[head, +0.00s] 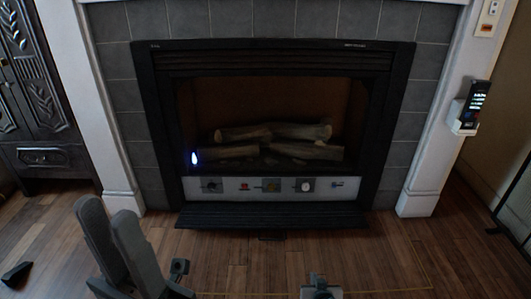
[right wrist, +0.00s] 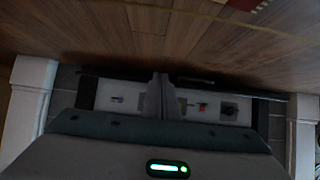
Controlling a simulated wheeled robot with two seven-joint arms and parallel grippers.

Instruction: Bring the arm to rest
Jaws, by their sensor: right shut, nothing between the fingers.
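In the head view my left gripper (head: 180,268) is a small dark shape low in the frame, beside my grey left arm links. Its fingers are too small and dark to tell apart. My right gripper (head: 319,285) is at the bottom edge, right of centre, in front of the fireplace. In the right wrist view its two dark fingers (right wrist: 160,96) are pressed together with nothing between them. They show against the white control panel (right wrist: 205,106) of the fireplace. Much of both arms lies outside the views.
The fireplace (head: 270,60) with logs stands ahead, with a dark hearth ledge (head: 272,215) at its foot. A dark carved cabinet (head: 35,90) stands at left. A small black object (head: 17,273) lies on the wooden floor (head: 400,255). A dark-framed stand is at the right edge.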

